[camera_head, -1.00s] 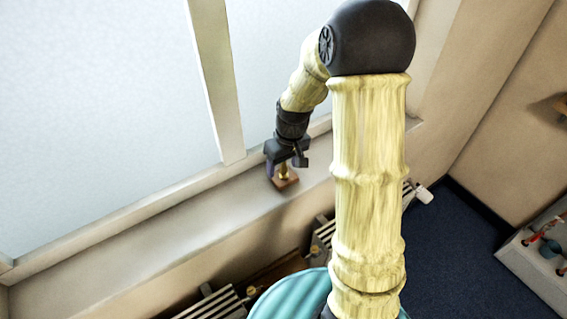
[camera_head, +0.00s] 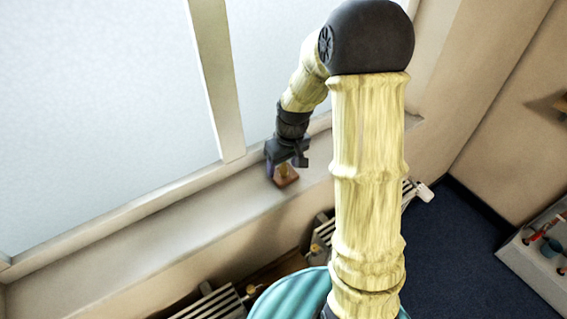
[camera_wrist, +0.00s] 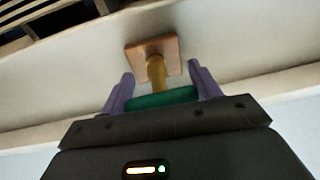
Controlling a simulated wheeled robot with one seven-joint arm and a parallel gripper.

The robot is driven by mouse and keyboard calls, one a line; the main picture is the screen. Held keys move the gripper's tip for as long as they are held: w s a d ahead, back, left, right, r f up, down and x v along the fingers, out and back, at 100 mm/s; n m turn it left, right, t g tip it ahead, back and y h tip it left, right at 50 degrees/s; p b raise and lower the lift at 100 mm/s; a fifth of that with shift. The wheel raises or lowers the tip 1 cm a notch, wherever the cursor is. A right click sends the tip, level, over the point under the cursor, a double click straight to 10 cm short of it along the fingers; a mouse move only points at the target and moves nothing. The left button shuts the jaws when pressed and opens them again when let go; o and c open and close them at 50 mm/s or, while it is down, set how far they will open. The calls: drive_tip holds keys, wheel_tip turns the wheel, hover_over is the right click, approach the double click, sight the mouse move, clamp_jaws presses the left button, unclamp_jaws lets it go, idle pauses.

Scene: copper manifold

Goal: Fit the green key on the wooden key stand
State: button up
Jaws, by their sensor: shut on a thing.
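The wooden key stand is a small square block (camera_head: 287,179) on the window sill, and it also shows in the wrist view (camera_wrist: 170,50). A yellow brass-coloured post (camera_wrist: 156,72) stands between the block and the green key. The green key (camera_wrist: 160,98) sits between the purple fingers of my gripper (camera_wrist: 161,76), which is shut on it. In the head view my gripper (camera_head: 285,165) is just over the stand and hides the key. The key is in line with the post and looks close to it or on it; I cannot tell whether it is seated.
The pale sill (camera_head: 190,215) is clear to the left of the stand. The window (camera_head: 100,110) is close behind my gripper. Below the sill are radiator slats (camera_head: 215,300). A grey box with fittings (camera_head: 540,250) is at the right.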

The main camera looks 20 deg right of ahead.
drive_tip(key=shift+f, duration=0.15)
drive_tip(key=o, duration=1.1)
drive_tip(key=r+b, duration=0.1)
drive_tip(key=r, duration=0.4)
drive_tip(key=s+d+r+b, duration=0.1)
drive_tip(key=r, duration=0.5)
drive_tip(key=r+b, duration=0.1)
drive_tip(key=r, duration=0.5)
drive_tip(key=shift+s+d+r, duration=0.15)
drive_tip(key=shift+s+d, duration=0.15)
drive_tip(key=shift+d, duration=0.05)
drive_tip(key=s+f+m, duration=0.1)
drive_tip(key=s+f, duration=0.3)
drive_tip(key=s+a+f+m+t, duration=0.1)
drive_tip(key=s+f, duration=0.3)
drive_tip(key=f, duration=0.1)
drive_tip(key=s+f+m+h, duration=0.1)
drive_tip(key=s+f, duration=0.3)
drive_tip(key=f, duration=0.1)
drive_tip(key=shift+s+a+m+t, duration=0.25)
drive_tip(key=shift+a+m+t, duration=0.05)
